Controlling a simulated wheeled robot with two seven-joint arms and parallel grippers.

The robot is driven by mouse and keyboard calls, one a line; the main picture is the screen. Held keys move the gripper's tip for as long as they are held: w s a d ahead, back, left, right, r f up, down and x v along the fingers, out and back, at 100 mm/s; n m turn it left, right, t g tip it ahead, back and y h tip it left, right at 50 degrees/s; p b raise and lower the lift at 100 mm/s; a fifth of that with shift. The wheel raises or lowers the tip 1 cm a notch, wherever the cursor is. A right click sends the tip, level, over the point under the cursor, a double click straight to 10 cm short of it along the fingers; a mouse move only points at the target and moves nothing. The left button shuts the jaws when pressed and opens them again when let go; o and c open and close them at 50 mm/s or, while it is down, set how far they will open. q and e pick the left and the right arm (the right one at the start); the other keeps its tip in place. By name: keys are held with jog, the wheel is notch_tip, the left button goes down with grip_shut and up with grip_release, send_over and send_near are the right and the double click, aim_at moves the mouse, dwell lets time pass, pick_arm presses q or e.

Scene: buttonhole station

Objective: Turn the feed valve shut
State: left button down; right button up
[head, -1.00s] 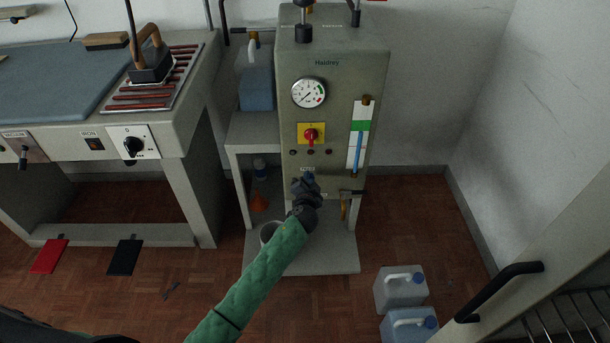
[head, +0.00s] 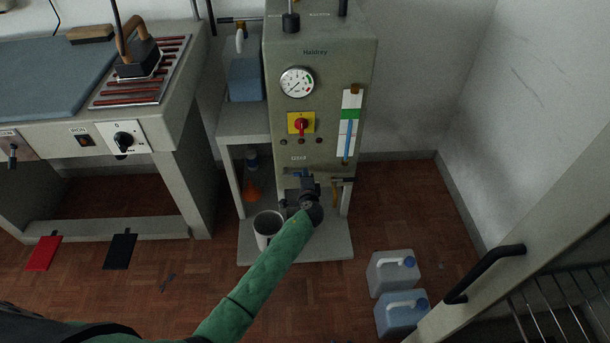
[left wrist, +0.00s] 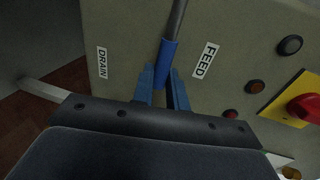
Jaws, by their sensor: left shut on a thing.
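The feed valve's lever (left wrist: 168,58) shows in the left wrist view as a grey rod with a blue sleeve, beside the FEED label (left wrist: 205,60). My left gripper (left wrist: 163,88) has its two blue fingers closed around the sleeve's end. In the head view my left gripper (head: 302,178) is at the lower front of the grey-green boiler cabinet (head: 345,60), just below a small white label (head: 298,157). The gripper and wrist hide most of the lever there. The valve body is not clear in either view. My right gripper is not in view.
A red rotary switch (head: 301,124) and a pressure gauge (head: 297,82) sit above. A brass-coloured tap (head: 335,192) is close right of my gripper. A white bucket (head: 266,226) stands below left. Two jugs (head: 393,272) (head: 402,312) stand on the floor, right.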

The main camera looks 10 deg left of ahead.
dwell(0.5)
pick_arm(q)
jog(key=c, duration=1.4)
grip_release()
jog(key=shift+d+f, duration=0.1)
jog(key=v, duration=0.8)
jog(key=shift+w, duration=0.1)
